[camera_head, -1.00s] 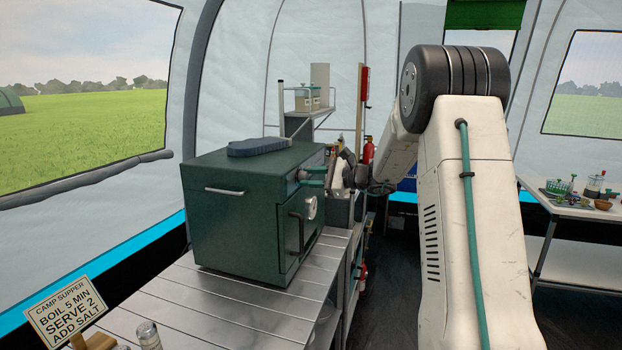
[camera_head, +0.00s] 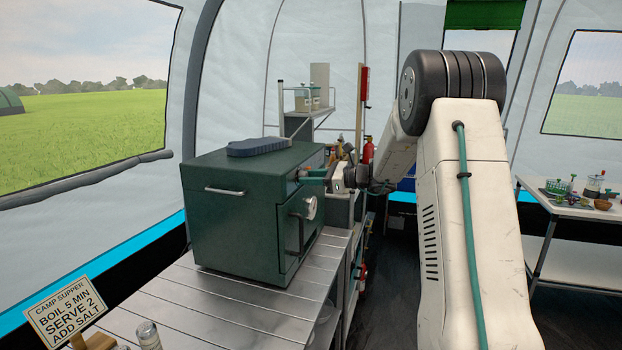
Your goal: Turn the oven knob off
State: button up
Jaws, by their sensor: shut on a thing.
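The dark green oven (camera_head: 235,222) stands on the slatted metal counter, its front facing right. A round pale dial (camera_head: 311,208) sits lower, on the door, clear of the fingers. The dark door handle (camera_head: 297,236) is below, and the door is closed.
A dark blue-grey mitt-like item (camera_head: 257,148) lies on the oven top. A shelf (camera_head: 309,113) and a red extinguisher (camera_head: 368,151) stand behind. A sign (camera_head: 70,308) is at the counter's near end. A table (camera_head: 560,207) stands at the right.

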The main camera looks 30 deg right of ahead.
jog(key=o, duration=1)
jog(key=shift+c, duration=0.2)
jog(key=v, duration=0.7)
jog(key=shift+s+d, duration=0.25)
jog(key=shift+s, duration=0.1)
